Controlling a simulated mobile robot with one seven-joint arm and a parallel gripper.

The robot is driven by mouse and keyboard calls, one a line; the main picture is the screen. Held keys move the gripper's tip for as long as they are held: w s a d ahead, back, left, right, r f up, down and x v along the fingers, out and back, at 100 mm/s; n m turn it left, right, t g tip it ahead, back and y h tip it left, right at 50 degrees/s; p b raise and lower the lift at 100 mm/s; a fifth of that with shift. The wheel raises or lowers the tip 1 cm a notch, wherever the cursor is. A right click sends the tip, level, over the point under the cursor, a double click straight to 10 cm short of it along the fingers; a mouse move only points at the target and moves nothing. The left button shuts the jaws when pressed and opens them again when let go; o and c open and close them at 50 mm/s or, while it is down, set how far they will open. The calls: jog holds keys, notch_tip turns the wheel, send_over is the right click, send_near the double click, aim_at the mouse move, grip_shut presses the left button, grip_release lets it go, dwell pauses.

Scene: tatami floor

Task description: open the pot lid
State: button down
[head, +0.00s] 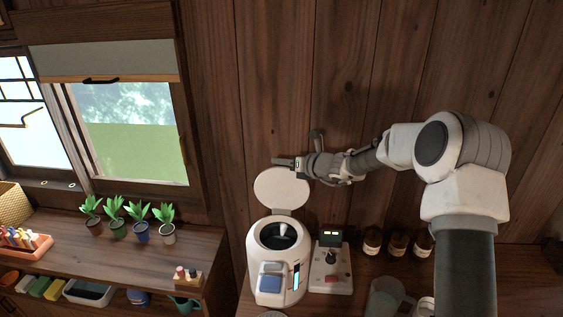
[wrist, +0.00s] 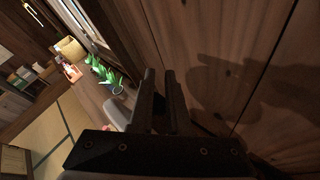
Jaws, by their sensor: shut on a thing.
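The white pot (head: 268,262) stands on the counter with its lid (head: 282,189) swung up on its rear hinge. The lid stands nearly upright, and the dark inside of the pot shows. My gripper (head: 284,162) is at the lid's upper edge, its fingers pointing left. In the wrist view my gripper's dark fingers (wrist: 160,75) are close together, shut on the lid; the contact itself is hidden. A pale piece of the lid (wrist: 118,112) shows left of the fingers there.
Right of the pot are a control box with a lever (head: 331,268), several brown jars (head: 397,244) and a clear jug (head: 385,298). Potted plants (head: 142,231) stand on the left shelf. The wooden wall (head: 340,90) is close behind my gripper.

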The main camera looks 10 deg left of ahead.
jog(key=shift+s+d+f+h, duration=0.15)
jog(key=shift+d+f, duration=0.15)
jog(key=shift+f, duration=0.4)
jog(key=shift+s+d+f+h, duration=0.15)
jog(key=shift+d+f, duration=0.1)
jog(key=shift+f, duration=0.4)
jog(key=c, duration=0.8)
grip_release()
jog(key=shift+w, duration=0.15)
jog(key=shift+o, duration=1.1)
jog(key=r+b+v, duration=0.1)
jog(key=b+v, duration=0.1)
jog(key=v, duration=1.5)
jog(key=shift+d+r, duration=0.25)
